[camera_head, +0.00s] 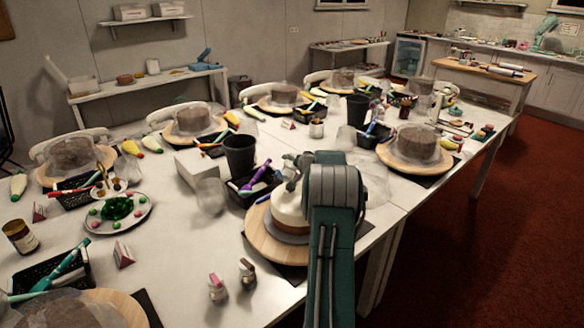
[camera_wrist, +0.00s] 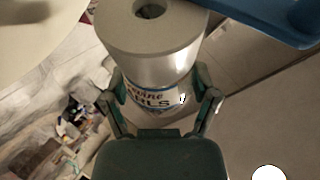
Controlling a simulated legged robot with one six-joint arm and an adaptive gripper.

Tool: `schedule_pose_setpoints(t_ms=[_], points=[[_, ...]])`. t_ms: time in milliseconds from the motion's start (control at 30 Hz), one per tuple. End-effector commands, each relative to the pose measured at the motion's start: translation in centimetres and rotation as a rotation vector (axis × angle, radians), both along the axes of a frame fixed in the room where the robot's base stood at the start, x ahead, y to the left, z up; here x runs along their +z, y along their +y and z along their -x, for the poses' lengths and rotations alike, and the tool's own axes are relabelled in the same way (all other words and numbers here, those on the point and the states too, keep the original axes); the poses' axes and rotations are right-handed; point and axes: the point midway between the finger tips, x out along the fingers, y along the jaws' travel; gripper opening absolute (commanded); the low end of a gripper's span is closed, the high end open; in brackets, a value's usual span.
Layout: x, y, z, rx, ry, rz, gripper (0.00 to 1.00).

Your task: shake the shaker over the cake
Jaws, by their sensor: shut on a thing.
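My gripper (camera_wrist: 160,97) is shut on a shaker (camera_wrist: 150,60), with one finger on each side of its labelled body. The shaker has a pale grey end with a round dark hole, and printed letters show on the label. In the head view my gripper (camera_head: 293,170) is above the cake, mostly hidden behind my arm; I cannot make out the held shaker there. The cake (camera_head: 287,212), white on top and brown below, sits on a round wooden turntable (camera_head: 262,238). My arm covers its right side. A pale curved surface at the wrist view's upper left may be the cake.
Two small shakers (camera_head: 217,289) (camera_head: 247,271) stand at the table's front. A black cup (camera_head: 240,155), a white box (camera_head: 200,170) and a black basket (camera_head: 240,192) of tools stand behind the cake. Other turntables with brown cakes line the table. The red floor is open at right.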

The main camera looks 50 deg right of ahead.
Motion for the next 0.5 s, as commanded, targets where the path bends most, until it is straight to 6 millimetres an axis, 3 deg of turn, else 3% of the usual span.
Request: schedule_pose_setpoints(t_ms=[200,500], points=[[0.02,-1.21,-1.03,0.000,0.000,0.001,0.18],[0.59,-0.99,-0.99,0.001,-0.029,0.065,0.18]])
